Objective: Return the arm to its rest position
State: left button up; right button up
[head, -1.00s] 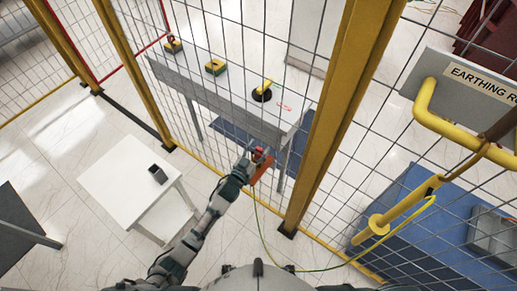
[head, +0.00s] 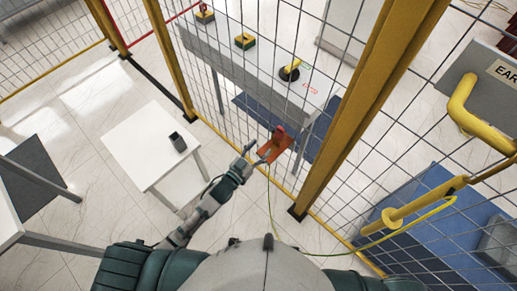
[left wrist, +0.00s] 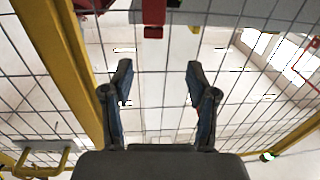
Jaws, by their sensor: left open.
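My left arm reaches up from the bottom of the head view. Its gripper (head: 258,158) is at the mesh fence, just below and left of an orange-red part (head: 276,144). In the left wrist view the two fingers (left wrist: 159,78) are spread apart, with nothing between them. A red part (left wrist: 153,14) shows beyond the fingertips at the top of that view, apart from them. My right gripper is in neither view.
A yellow-framed mesh fence (head: 335,130) stands before the arm. A white table (head: 150,140) holding a dark cup (head: 178,142) is on the left. A yellow rod (head: 415,206) with a green-yellow cable is on the right. A grey bench (head: 250,75) stands behind the fence.

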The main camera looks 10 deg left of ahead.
pick_arm(q)
jog(key=shift+d, duration=0.5)
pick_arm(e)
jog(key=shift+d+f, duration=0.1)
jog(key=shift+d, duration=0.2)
pick_arm(q)
jog(key=shift+a, duration=0.1)
